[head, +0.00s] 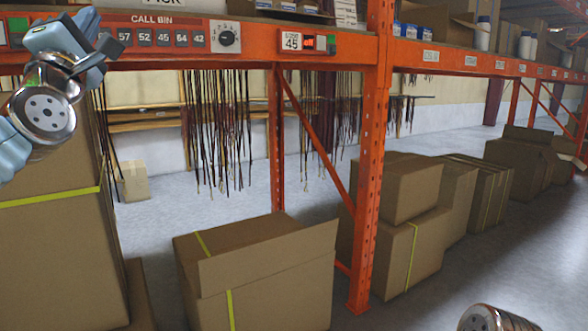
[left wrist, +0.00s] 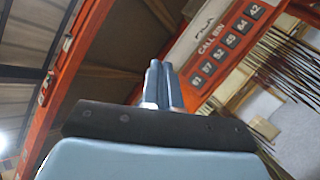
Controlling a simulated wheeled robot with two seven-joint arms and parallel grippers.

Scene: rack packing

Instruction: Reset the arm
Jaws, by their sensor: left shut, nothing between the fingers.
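My left gripper (head: 103,50) is at the top left of the head view, raised in front of the orange rack beam and left of the number panel. In the left wrist view its two fingers (left wrist: 158,82) are together, with nothing between them. The call bin panel (left wrist: 222,48) lies beyond the fingers there. It also shows in the head view (head: 160,32). My right gripper is not in view; only a round metal part of my own shows at the bottom right of the head view.
An orange rack post (head: 370,180) stands at centre. A tall carton (head: 50,230) stands below my left arm. An open carton (head: 260,270) sits at lower centre, and stacked cartons (head: 398,190) stand right of the post. Grey floor (head: 440,295) is clear at lower right.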

